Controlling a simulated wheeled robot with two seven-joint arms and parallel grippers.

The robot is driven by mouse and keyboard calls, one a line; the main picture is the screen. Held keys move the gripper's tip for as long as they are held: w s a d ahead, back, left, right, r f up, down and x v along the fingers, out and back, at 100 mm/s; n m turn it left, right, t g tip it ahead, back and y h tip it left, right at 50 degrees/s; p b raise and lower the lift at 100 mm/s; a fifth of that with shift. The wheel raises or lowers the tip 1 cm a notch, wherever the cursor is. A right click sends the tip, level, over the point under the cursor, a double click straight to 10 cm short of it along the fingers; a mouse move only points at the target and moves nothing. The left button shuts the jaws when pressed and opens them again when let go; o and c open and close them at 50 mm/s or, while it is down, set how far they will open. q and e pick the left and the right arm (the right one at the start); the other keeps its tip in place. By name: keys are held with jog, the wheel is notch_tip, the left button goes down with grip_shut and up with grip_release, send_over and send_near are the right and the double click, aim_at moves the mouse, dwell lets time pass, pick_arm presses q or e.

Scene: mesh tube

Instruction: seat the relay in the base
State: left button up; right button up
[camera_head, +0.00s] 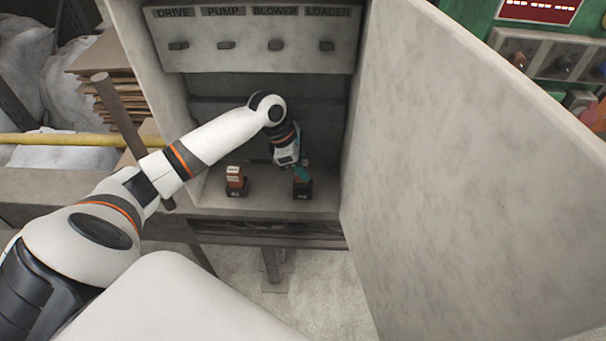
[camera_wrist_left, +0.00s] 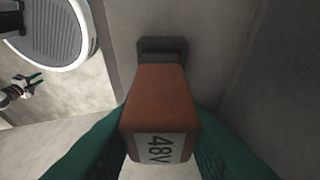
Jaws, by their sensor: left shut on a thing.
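My left gripper (camera_head: 301,172) reaches into the open cabinet and is shut on the relay (camera_wrist_left: 160,105), an orange-brown block with a white "48V" label. The relay sits between the teal fingers in the left wrist view. A black base (camera_head: 302,190) stands on the cabinet floor directly under the gripper. It also shows in the left wrist view (camera_wrist_left: 162,45), just beyond the relay's far end and partly covered by it. I cannot tell whether the relay touches the base. My right gripper (camera_wrist_left: 33,84) shows small at the left of the left wrist view, fingers seemingly apart.
Another red and white relay (camera_head: 235,177) stands in a second black base (camera_head: 236,191) to the left. A switch panel (camera_head: 250,40) hangs above. The open cabinet door (camera_head: 450,180) blocks the right side. The cabinet floor between the bases is clear.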

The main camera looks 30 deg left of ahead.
pick_arm(q)
jog(key=shift+w+f, duration=0.15)
jog(key=shift+f, duration=1.6)
jog(key=o, duration=1)
jog(key=shift+f, duration=0.1)
jog(key=shift+v, duration=3.9)
jog(key=shift+d, duration=0.1)
